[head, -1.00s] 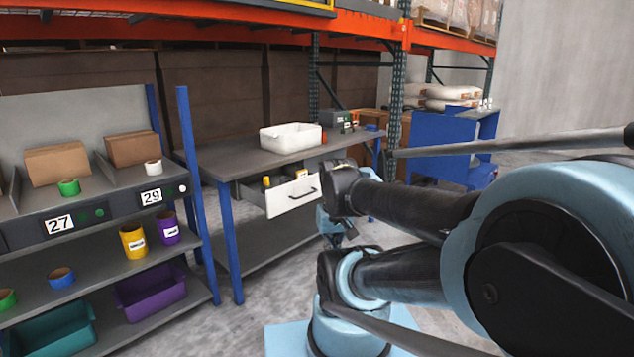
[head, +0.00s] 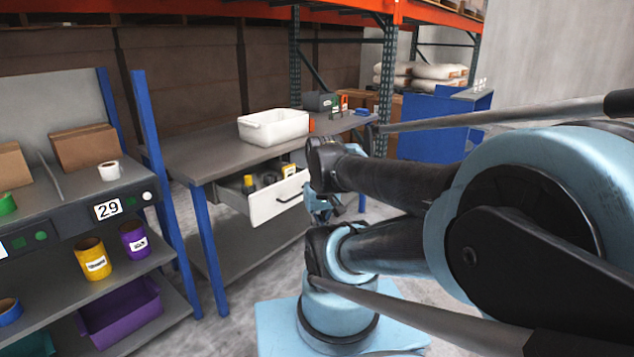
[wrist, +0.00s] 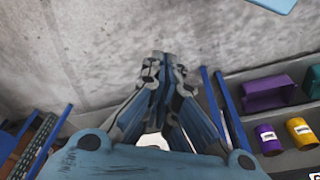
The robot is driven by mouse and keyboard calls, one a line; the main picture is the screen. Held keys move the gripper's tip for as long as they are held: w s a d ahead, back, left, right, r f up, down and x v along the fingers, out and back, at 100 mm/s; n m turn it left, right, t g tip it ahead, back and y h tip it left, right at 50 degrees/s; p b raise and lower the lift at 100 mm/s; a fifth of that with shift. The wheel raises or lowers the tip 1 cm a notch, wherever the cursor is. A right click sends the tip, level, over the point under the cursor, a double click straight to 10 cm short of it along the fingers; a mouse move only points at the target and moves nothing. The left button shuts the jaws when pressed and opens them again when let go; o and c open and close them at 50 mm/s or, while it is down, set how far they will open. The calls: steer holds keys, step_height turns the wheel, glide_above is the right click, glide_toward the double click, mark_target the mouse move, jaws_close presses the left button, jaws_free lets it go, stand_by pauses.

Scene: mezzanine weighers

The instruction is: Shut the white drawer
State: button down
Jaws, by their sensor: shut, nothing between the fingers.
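The white drawer (head: 273,200) hangs open under the grey workbench (head: 187,160), with a dark handle (head: 290,192) on its front. Inside it are a yellow-topped bottle (head: 249,184) and other small items. My gripper (head: 318,217) hangs just right of the drawer front in the head view, partly hidden by my own arm; I cannot tell whether it touches. In the wrist view my gripper (wrist: 162,58) has its fingertips together and nothing between them. A small white patch shows behind the fingers there; I cannot tell what it is.
A white bin (head: 273,128) stands on the workbench. A shelf rack at left holds a yellow cup (head: 92,258), a purple cup (head: 134,238) and a purple bin (head: 120,312). A blue cabinet (head: 430,128) stands behind my arm.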

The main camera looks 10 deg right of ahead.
steer(key=w+d+r+m+t+y, duration=0.1)
steer(key=w+r+m+y, duration=0.1)
steer(key=w+m, duration=0.55)
steer(key=w+d+r+m+t+y, duration=0.1)
steer(key=w+r+m, duration=0.2)
steer(key=w+m, duration=0.5)
steer(key=w+d+f+m+t+y, duration=0.2)
steer(key=w+d+f+m+t, duration=0.1)
steer(key=w+d+m, duration=1.2)
steer(key=w+a+f+n, duration=0.1)
steer(key=w+a+f, duration=0.6)
steer(key=w, duration=0.2)
steer(key=shift+w, duration=0.3)
steer(key=shift+a+n, duration=0.1)
steer(key=shift+n, duration=0.15)
